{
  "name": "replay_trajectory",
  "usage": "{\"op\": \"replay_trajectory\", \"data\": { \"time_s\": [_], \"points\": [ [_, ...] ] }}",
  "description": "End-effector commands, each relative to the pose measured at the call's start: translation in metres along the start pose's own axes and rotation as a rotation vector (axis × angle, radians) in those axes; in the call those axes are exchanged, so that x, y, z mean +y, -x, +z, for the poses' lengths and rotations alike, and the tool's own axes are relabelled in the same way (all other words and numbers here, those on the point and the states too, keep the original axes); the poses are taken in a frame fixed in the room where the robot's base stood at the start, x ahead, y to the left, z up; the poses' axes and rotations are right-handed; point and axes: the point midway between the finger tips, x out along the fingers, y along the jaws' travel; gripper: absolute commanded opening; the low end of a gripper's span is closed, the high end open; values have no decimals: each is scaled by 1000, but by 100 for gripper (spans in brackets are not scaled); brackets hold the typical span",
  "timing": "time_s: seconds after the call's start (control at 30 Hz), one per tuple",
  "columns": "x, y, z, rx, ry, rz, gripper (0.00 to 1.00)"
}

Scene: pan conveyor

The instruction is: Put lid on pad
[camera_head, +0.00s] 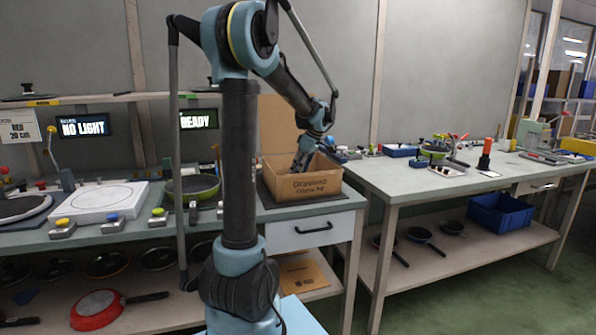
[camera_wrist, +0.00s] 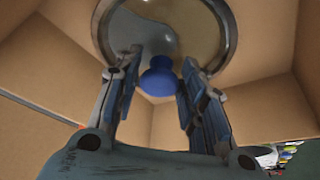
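A round glass lid (camera_wrist: 205,25) with a metal rim and a blue knob (camera_wrist: 158,78) shows inside a cardboard box in the wrist view. My gripper (camera_wrist: 162,58) has one finger on each side of the knob, very close to it; contact is unclear. In the head view my gripper (camera_head: 301,166) reaches down into the cardboard box (camera_head: 303,187), whose walls hide the lid. A flat white square plate (camera_head: 132,189) with a ring marking, possibly the pad, lies bare on the left table.
Left of the box are a green-rimmed pan (camera_head: 205,185), several colored buttons and a "NO LIGHT" sign (camera_head: 82,126). A "READY" sign (camera_head: 198,119) is behind. Box walls surround my gripper closely. The right table (camera_head: 410,182) holds tools; a blue bin (camera_head: 500,213) is below.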

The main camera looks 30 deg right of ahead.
Motion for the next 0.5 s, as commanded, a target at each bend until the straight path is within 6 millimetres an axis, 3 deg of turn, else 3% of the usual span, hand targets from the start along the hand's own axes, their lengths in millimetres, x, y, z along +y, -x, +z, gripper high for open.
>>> {"op": "replay_trajectory", "data": {
  "time_s": [0.37, 0.5],
  "points": [
    [0, 1, -1, 0, 1, 0, 52],
    [0, 9, -1, 0, 0, 0, 52]
  ]
}}
